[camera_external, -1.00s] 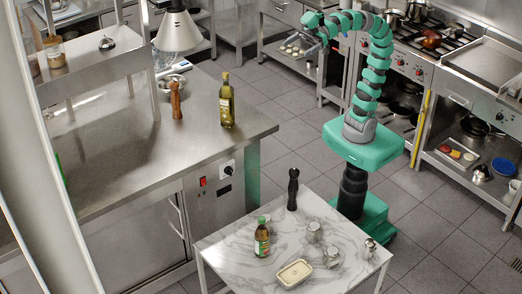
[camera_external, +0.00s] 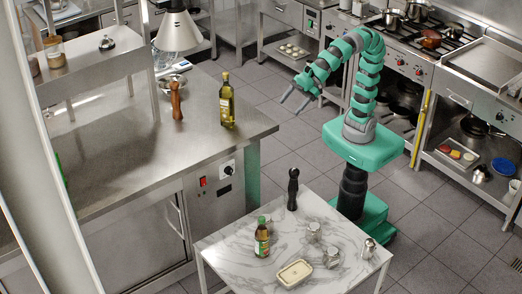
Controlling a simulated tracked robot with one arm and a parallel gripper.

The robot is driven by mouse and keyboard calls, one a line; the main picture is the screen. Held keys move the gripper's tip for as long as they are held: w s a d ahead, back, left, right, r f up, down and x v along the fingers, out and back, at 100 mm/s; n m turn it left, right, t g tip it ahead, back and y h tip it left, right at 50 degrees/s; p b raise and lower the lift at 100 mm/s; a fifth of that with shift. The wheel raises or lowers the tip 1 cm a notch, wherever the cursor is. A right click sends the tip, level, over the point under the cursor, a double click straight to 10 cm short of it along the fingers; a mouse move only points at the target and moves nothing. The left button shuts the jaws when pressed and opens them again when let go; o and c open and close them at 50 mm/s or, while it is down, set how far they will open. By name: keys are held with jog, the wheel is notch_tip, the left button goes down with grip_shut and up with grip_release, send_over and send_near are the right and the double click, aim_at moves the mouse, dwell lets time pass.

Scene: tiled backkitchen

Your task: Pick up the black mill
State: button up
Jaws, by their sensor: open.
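The black mill (camera_external: 293,190) stands upright near the back corner of the marble-topped table (camera_external: 287,246). My gripper (camera_external: 293,100) is open and empty. It hangs in the air above and behind the mill in the picture, clearly apart from it, with its fingers pointing down and to the left. Nothing hides the mill.
On the marble table are a green-labelled bottle (camera_external: 262,237), glass jars (camera_external: 314,231), a shaker (camera_external: 369,247) and a cream dish (camera_external: 294,272). A steel counter (camera_external: 110,150) on the left holds a brown mill (camera_external: 176,101) and an oil bottle (camera_external: 227,102). Stoves line the right.

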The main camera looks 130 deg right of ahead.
jog(key=a+f+n+g+h, duration=0.1)
jog(key=a+f+g, duration=0.1)
jog(key=f, duration=0.6)
jog(key=a+f+n+g, duration=0.1)
jog(key=a+f+g, duration=0.15)
jog(key=f, duration=0.65)
jog(key=n+g+h, duration=0.3)
jog(key=n+h, duration=0.7)
jog(key=n, duration=0.1)
send_near(293, 188)
jog(key=s+a+f, duration=0.2)
jog(key=s, duration=0.2)
jog(key=s+d+f+n+t+h, duration=0.2)
jog(key=s+f+n+t, duration=0.25)
jog(key=n+t, duration=0.45)
jog(key=shift+n, duration=0.8)
jog(key=shift+f+b+x, duration=0.15)
jog(key=shift+b+x, duration=0.6)
jog(key=shift+x, duration=2.3)
jog(key=shift+f+b+x, duration=0.2)
jog(key=shift+b+x, duration=0.5)
jog(key=shift+x, duration=2.35)
jog(key=shift+w+d, duration=0.35)
jog(key=shift+w, duration=0.25)
